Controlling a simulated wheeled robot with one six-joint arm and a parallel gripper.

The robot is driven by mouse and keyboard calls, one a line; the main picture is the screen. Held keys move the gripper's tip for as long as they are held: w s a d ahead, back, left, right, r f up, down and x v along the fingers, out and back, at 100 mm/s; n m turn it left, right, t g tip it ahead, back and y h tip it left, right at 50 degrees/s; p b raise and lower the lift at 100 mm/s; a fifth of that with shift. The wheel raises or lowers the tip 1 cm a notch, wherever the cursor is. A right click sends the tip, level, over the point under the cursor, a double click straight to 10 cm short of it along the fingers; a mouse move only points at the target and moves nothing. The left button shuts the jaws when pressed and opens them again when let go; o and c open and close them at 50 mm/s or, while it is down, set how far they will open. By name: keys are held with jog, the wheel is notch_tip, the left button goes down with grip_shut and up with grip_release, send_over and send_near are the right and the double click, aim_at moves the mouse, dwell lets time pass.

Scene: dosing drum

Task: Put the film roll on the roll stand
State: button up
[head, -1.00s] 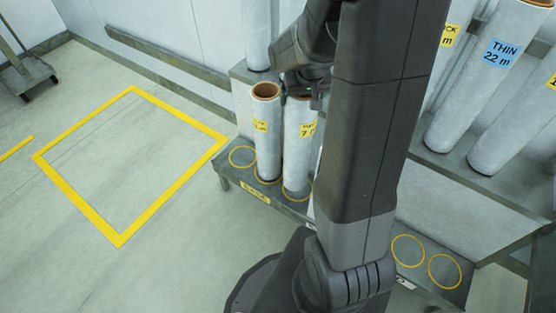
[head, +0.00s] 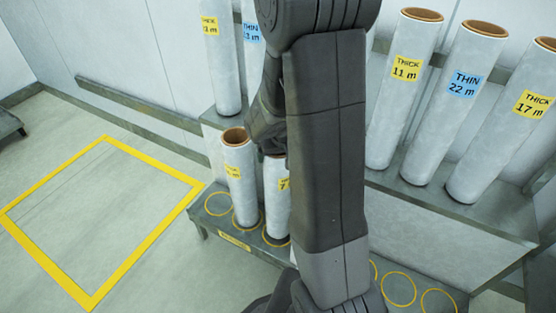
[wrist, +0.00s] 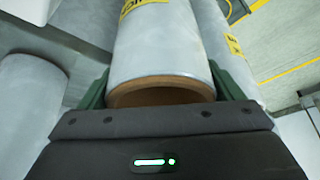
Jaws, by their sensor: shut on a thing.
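A grey-white film roll (head: 276,205) with a yellow label and a brown core stands upright at the low roll stand (head: 237,241). Its foot is at a yellow ring; I cannot tell whether it bears on the stand. My arm hides its right side. In the wrist view, my gripper (wrist: 163,88) is shut on this roll (wrist: 165,45), with green fingers on both sides near its top end. In the head view the gripper is mostly hidden behind my arm. A second yellow-labelled roll (head: 238,180) stands just left on the neighbouring ring.
Empty rings show at the stand's left end (head: 219,204) and right end (head: 398,289). A rear shelf (head: 415,195) holds several rolls, including THICK 11 m (head: 400,100), THIN 22 m (head: 455,110) and THICK 17 m (head: 505,130). The yellow-framed floor area (head: 100,215) is clear.

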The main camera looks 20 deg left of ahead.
jog(key=shift+f, duration=0.95)
jog(key=shift+f+b, duration=0.2)
jog(key=shift+b, duration=0.1)
jog(key=o, duration=1.9)
jog(key=p+v, duration=0.3)
jog(key=v, duration=0.9)
jog(key=shift+r, duration=0.15)
